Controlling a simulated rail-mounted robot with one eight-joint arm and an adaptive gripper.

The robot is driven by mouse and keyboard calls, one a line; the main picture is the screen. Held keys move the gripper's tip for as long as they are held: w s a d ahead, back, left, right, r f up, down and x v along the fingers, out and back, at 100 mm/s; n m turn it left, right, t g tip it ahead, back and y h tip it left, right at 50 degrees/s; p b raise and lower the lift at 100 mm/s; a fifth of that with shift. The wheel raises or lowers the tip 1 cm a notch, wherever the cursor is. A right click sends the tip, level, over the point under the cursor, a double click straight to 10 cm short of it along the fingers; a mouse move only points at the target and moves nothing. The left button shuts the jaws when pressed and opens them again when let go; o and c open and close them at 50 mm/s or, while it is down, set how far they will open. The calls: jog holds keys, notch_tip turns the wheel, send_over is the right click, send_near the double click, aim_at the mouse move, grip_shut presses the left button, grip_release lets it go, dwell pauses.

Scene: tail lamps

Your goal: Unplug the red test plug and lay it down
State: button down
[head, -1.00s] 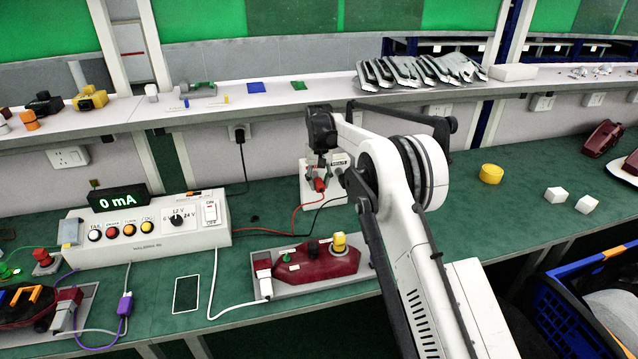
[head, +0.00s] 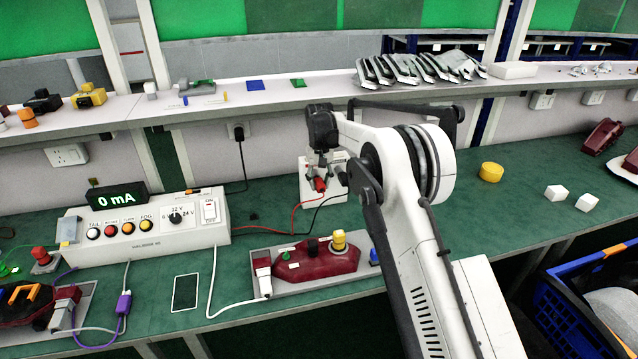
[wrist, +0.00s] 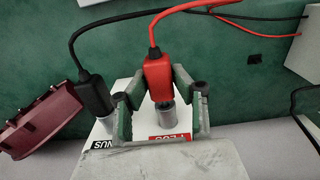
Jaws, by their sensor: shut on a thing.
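The red test plug (wrist: 158,76) stands upright on a metal post (wrist: 164,116) of a white terminal box (wrist: 129,90), with a red lead rising from its top. I cannot tell whether it is fully seated. My gripper (wrist: 157,84) is shut on the red plug, one finger on each side. A black plug (wrist: 94,97) stands on the other post to the left, beside the left finger. In the head view, the red plug (head: 319,185) shows under my gripper (head: 322,178), in front of the white box (head: 306,192). My gripper partly hides the box.
Red and black leads run to the white test unit (head: 150,240), whose display (head: 116,199) reads 0 mA. A dark red lamp (head: 310,264) on a grey tray lies in front.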

jog(key=shift+s+d+b, duration=0.3)
jog(key=shift+s+b, duration=0.15)
jog(key=shift+s, duration=0.45)
jog(key=shift+s+d+b, duration=0.25)
jog(key=shift+s+b, duration=0.1)
jog(key=shift+s, duration=0.45)
jog(key=shift+s+d+b, duration=0.25)
jog(key=shift+s+b, duration=0.1)
jog(key=shift+s, duration=0.45)
